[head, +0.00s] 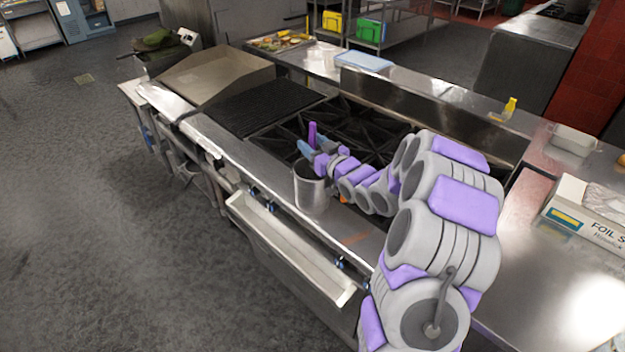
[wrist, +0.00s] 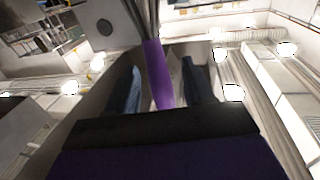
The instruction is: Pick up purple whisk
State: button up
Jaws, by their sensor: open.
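The purple whisk (head: 312,134) stands upright in a metal container (head: 311,190) near the front edge of the stove. Only its purple handle clearly shows above the rim in the head view. My gripper (head: 306,150) is at the container's top, beside the handle. In the wrist view the whisk's purple handle (wrist: 156,72) lies between the two dark fingers of my gripper (wrist: 158,82). The fingers are apart, with visible gaps on both sides of the handle. The lower part of the whisk is hidden in the container in the head view.
Black burner grates (head: 345,125) lie behind the container, with a flat griddle (head: 215,78) to the left. A foil box (head: 588,215) and a metal pan (head: 573,140) stand on the right counter. A yellow bottle (head: 508,108) stands at the back. The floor at left is clear.

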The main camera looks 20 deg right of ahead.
grip_shut()
dwell(0.5)
jog(key=shift+r, duration=0.1)
